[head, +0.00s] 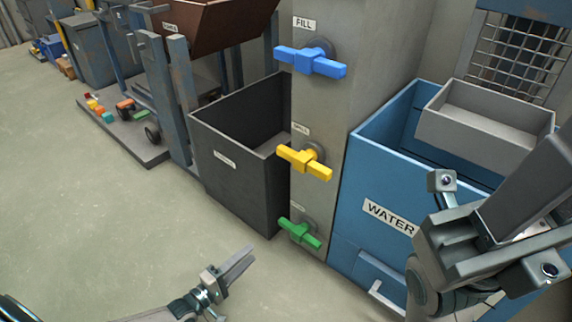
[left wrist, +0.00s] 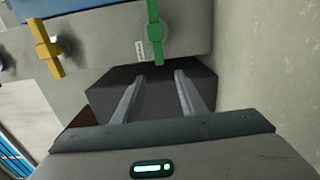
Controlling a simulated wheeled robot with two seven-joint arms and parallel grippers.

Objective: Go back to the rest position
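My left gripper (head: 243,260) is low in the head view, above the floor in front of the dark bin and the valve column. In the left wrist view its two fingers (left wrist: 158,85) stand apart with nothing between them, so it is open. Part of my right arm fills the lower right of the head view, in front of the blue water tank. I make out no fingers of the right gripper there.
A grey column (head: 350,140) carries blue (head: 311,61), yellow (head: 304,161) and green (head: 300,234) handles. Left of it stands a dark bin (head: 230,170); right, a blue water tank (head: 365,235) with a grey tray (head: 480,135). The floor (head: 90,220) at left is clear.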

